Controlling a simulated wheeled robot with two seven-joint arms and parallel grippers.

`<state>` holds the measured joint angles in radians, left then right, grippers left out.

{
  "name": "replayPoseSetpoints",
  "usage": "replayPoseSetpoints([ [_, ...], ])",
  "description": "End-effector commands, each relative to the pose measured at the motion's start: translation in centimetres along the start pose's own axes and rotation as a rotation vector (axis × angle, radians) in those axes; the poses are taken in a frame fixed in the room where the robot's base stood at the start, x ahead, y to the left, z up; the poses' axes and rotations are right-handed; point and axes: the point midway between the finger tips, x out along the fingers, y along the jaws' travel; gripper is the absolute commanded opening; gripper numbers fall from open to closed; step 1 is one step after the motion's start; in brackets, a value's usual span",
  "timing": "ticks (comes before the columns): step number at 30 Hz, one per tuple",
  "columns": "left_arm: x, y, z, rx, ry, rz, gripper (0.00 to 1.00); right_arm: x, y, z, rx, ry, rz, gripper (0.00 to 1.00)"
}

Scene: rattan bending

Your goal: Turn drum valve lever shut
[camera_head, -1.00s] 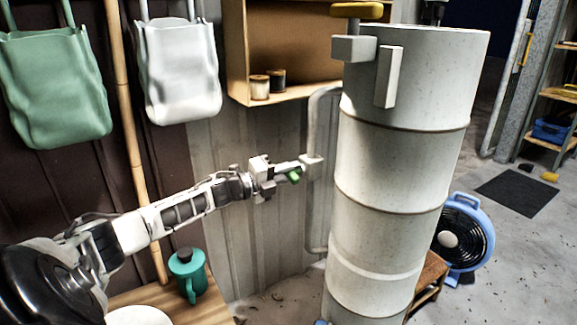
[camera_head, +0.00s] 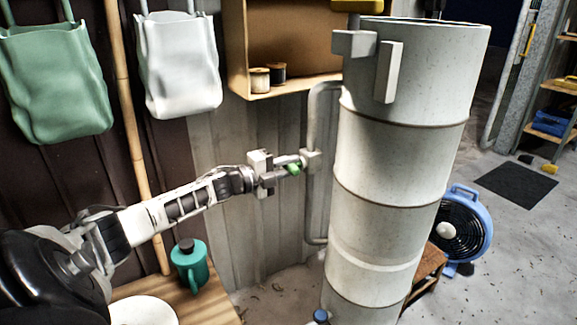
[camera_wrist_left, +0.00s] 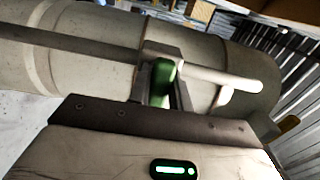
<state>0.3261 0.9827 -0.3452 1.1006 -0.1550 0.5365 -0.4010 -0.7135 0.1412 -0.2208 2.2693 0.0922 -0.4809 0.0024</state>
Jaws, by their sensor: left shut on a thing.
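The green valve lever (camera_head: 293,169) shows as a small piece at the valve on the grey pipe (camera_head: 312,210), just left of the tall pale drum (camera_head: 390,150). My left gripper (camera_head: 288,168) reaches in from the left and is shut on the lever. In the left wrist view the green lever (camera_wrist_left: 163,80) stands between the two fingers (camera_wrist_left: 162,92), with the pipe (camera_wrist_left: 70,40) running behind it. The fingers hide part of the lever. My right gripper is not in view.
The drum (camera_wrist_left: 100,65) fills much of the wrist view's background. A wooden table (camera_head: 210,300) with a teal jug (camera_head: 190,264) and a white plate (camera_head: 142,312) lies below my left arm. A blue fan (camera_head: 463,230) stands right of the drum. Open floor lies further right.

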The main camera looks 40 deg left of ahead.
Motion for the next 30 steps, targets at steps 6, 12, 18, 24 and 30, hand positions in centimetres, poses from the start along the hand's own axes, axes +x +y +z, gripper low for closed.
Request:
replayPoseSetpoints([
  [6,0.0,-0.1,0.1,-0.001,-0.003,-0.002,0.42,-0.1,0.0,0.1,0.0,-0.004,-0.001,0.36],
  [12,-0.1,0.0,0.1,0.0,-0.001,-0.001,0.42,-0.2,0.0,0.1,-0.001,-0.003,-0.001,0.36],
  [18,-1.8,0.1,0.1,-0.001,-0.001,0.003,0.42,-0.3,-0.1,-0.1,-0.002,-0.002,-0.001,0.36],
  [24,-5.0,0.1,0.0,-0.001,-0.001,0.005,0.42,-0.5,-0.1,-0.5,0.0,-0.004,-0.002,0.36],
  [30,-8.4,-0.1,0.0,-0.002,-0.001,0.005,0.42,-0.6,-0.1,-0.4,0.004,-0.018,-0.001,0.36],
])
